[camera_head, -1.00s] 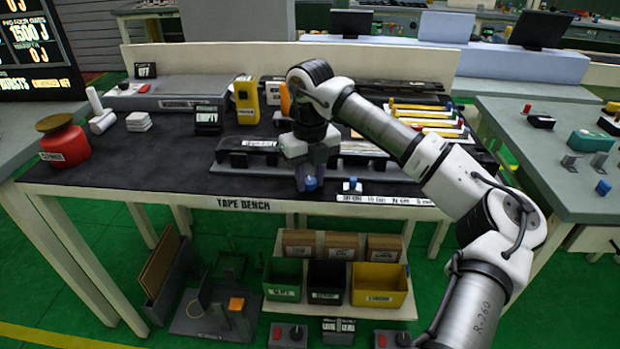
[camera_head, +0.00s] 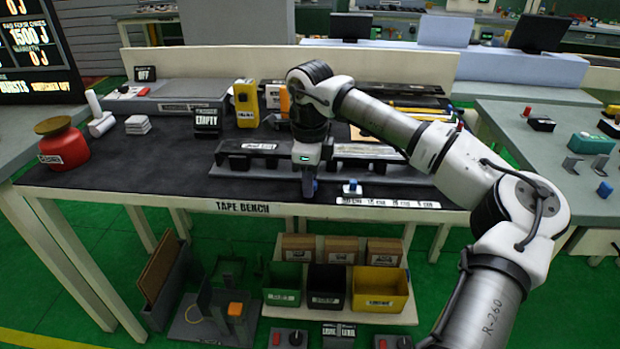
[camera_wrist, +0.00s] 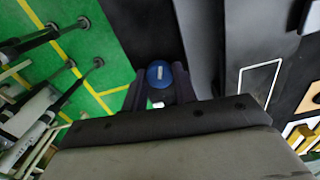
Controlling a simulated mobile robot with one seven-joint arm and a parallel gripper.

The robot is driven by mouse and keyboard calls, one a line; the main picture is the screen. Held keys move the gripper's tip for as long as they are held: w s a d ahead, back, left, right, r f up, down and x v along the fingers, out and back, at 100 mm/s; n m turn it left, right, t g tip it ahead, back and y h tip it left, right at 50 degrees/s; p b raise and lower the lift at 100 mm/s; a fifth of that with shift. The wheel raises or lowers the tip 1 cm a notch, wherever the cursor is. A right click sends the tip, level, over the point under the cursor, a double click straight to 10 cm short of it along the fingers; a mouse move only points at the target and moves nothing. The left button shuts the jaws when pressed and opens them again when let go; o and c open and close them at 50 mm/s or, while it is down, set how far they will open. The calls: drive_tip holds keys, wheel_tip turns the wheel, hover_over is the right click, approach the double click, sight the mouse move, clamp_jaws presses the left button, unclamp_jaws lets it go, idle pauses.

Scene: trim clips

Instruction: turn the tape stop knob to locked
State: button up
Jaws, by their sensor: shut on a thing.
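A blue knob (camera_wrist: 158,72) with a white mark on top sits between the fingers of my gripper (camera_wrist: 160,98) in the wrist view. The fingers are shut on it from both sides. In the head view my gripper (camera_head: 309,186) points down at the front edge of the tape bench (camera_head: 120,180), and the knob there is mostly hidden by the fingers. The lock marking cannot be read.
A long dark fixture with metal strips (camera_head: 370,151) lies right behind my gripper. A red canister (camera_head: 64,146) stands at the bench's left end. Coloured bins (camera_head: 380,287) sit on the shelf below. The bench's left middle is clear.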

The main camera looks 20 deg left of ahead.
drive_tip(key=n, duration=0.5)
drive_tip(key=shift+r+n, duration=0.1)
drive_tip(key=shift+n, duration=0.2)
drive_tip(key=n+p, duration=0.1)
drive_tip(key=n, duration=0.9)
drive_tip(key=shift+n+p, duration=0.35)
drive_tip(key=shift+n, duration=0.05)
drive_tip(key=n, duration=0.5)
drive_tip(key=shift+n, duration=0.4)
drive_tip(key=o, duration=1)
